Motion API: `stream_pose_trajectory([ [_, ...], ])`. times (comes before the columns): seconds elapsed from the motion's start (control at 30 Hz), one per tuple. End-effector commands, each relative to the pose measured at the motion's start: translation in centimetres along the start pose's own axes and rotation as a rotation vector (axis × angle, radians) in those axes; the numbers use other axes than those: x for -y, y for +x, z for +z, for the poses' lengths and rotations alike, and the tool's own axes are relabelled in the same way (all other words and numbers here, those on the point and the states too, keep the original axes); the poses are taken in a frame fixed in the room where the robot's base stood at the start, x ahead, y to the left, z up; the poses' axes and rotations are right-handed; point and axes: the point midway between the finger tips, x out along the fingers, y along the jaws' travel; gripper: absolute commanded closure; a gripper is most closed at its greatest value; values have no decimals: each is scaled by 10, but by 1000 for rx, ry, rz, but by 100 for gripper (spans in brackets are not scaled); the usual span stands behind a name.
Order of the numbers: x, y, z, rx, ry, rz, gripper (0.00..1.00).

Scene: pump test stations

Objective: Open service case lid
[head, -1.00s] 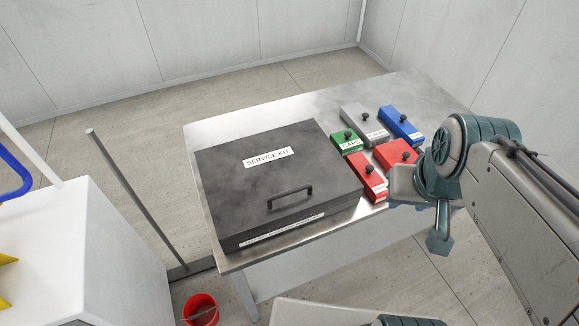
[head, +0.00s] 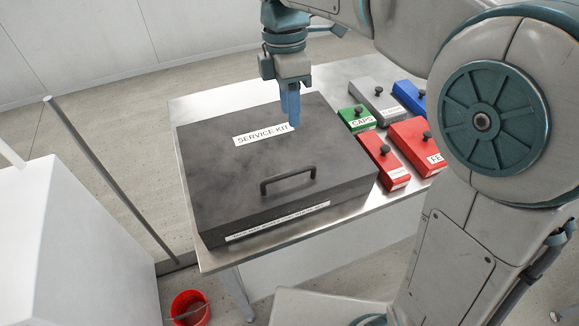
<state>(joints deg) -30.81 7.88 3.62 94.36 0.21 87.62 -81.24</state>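The service case (head: 215,196) is a dark grey box on the metal table. Its lid is shut and carries a white "SERVICE KIT" label (head: 260,134). A dark handle (head: 288,180) stands on the lid near its front edge. My gripper (head: 291,124) points down over the lid, by the right end of the label and behind the handle. It is apart from the handle, and I cannot tell its exact height above the lid. Its fingers look close together from this side, so their opening does not show.
Right of the case stand a green box (head: 357,118), a grey box (head: 375,97), a blue box (head: 409,95) and red boxes (head: 383,160) with black knobs. A red bucket (head: 189,307) is on the floor. A white cabinet (head: 70,240) and a leaning pole (head: 110,180) are at left.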

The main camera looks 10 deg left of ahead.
Motion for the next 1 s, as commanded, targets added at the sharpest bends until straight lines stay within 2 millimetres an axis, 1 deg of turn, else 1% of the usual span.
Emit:
stream_pose_trajectory([
  [0.03, -5, 5, -7, 3, -47, -10, 67],
  [0.1, -7, 7, -11, 5, -88, -21, 67],
  [0.17, -8, 9, -13, 5, -105, -25, 67],
  [0.27, -7, 20, -14, 6, -110, -27, 67],
  [0.37, -6, 37, -13, 6, -108, -29, 67],
  [0.6, -4, 90, -13, 6, -106, -29, 67],
  [0.7, -4, 109, -12, 5, -105, -28, 67],
  [0.83, -4, 128, -12, 5, -105, -27, 67],
  [1.0, -4, 140, -12, 5, -105, -25, 67],
])
